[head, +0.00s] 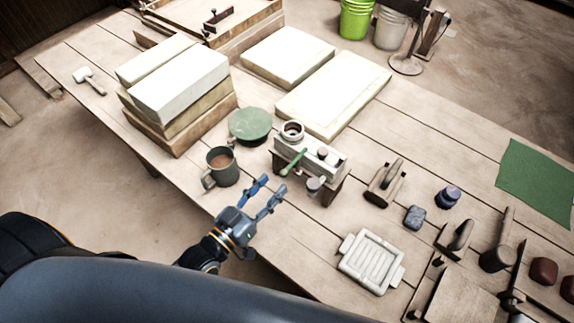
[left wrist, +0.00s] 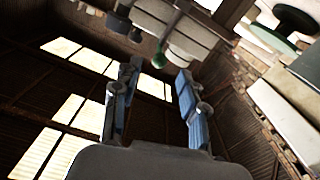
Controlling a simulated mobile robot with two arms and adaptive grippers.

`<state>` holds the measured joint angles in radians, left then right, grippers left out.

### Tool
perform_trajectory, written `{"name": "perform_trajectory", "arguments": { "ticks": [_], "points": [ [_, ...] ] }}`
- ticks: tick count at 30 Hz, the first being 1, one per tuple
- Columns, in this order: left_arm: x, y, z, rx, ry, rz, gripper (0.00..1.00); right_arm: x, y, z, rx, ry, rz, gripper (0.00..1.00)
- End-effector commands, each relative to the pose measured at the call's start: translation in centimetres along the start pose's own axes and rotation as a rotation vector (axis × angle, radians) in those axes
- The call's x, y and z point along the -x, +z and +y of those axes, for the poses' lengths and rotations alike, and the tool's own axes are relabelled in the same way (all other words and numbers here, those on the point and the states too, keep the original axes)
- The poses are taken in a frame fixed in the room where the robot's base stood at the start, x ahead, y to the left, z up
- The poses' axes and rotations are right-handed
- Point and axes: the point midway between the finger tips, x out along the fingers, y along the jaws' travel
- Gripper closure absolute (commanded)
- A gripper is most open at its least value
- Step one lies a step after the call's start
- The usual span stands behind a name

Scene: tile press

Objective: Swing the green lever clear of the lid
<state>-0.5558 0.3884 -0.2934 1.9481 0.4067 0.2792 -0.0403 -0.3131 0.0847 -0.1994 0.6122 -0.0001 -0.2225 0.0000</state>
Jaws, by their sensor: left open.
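The green lever (head: 293,161) sits on the near side of a small pale press (head: 335,163) on the table and slants down toward the front. In the left wrist view the lever's green ball end (left wrist: 159,61) hangs in front of the press body (left wrist: 190,42). A round collar (head: 292,131) and a small knob show on top of the press; I cannot tell which part is the lid. My left gripper (head: 269,188) is open and empty, in front of the press and apart from the lever. In the left wrist view its fingers (left wrist: 157,80) stand on either side below the ball. My right gripper is not in view.
A mug (head: 221,168) and a green round disc (head: 250,124) stand left of the press. Stacked slabs (head: 180,90) are behind them. A white ribbed tile tray (head: 371,262) lies front right. Several wooden tools and a green mat (head: 536,184) lie at the right.

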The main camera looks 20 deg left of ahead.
Motion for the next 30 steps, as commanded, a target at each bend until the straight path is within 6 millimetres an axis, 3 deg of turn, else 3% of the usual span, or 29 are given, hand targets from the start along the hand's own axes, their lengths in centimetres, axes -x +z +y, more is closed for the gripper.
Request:
{"name": "perform_trajectory", "arguments": {
  "ticks": [3, 9, 15, 23, 29, 30],
  "points": [
    [-2.7, -0.3, 0.1, 0.001, 0.000, 0.003, 0.57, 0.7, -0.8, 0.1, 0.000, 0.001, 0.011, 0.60],
    [-5.6, -0.1, 0.1, 0.002, 0.000, 0.000, 0.57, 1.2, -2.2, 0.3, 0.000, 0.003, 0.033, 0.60],
    [-6.8, 0.1, 0.0, 0.001, 0.000, -0.002, 0.57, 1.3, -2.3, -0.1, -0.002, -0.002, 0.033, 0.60],
    [-6.8, 0.1, 0.0, 0.001, 0.000, -0.002, 0.57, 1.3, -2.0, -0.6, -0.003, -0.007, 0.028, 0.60],
    [-6.8, 0.1, 0.0, 0.001, 0.000, -0.002, 0.98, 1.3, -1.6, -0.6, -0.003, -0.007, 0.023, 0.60],
    [-6.8, 0.1, 0.0, 0.001, 0.000, -0.002, 1.00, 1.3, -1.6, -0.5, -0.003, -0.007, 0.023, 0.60]
  ]
}}
